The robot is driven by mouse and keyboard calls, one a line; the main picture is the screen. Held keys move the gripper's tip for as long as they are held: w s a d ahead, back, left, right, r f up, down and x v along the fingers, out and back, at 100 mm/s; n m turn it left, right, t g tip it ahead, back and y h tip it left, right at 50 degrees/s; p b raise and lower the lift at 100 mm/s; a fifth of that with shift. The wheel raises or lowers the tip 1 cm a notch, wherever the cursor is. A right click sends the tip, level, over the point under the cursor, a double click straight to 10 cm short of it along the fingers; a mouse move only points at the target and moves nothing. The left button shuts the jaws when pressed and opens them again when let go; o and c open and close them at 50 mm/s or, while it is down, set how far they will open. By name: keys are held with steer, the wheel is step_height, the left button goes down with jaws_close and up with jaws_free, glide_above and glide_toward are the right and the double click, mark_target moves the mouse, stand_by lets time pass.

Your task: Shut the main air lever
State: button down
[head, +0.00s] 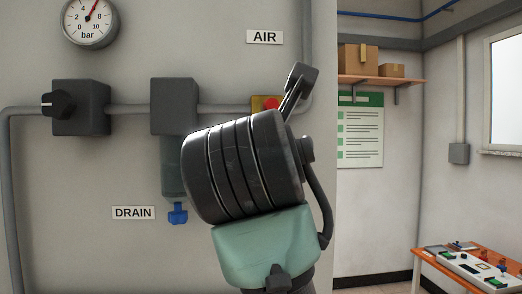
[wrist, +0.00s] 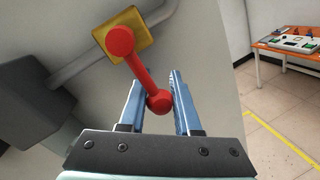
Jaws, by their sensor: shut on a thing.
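The main air lever (wrist: 139,69) is red, with a round hub on a yellow plate (wrist: 136,22) and a ball knob at its free end. My gripper (wrist: 156,77) has its two blue fingers shut on the ball end, one finger on each side. In the wrist view the lever slants from its hub down and right to the fingers. In the head view a bit of the yellow plate (head: 257,103) and red hub shows on the pipe under the AIR label (head: 264,37). My arm hides the lever's free end and my fingers there.
A pressure gauge (head: 89,20) has its needle pointing up and slightly right. A dark regulator (head: 80,107) and a filter block (head: 174,106) with a blue drain knob (head: 178,213) sit along the pipe, left of my arm. An orange table (head: 463,262) stands far right.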

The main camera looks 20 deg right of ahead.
steer(key=shift+f, duration=0.15)
steer(key=c, duration=0.6)
jaws_free()
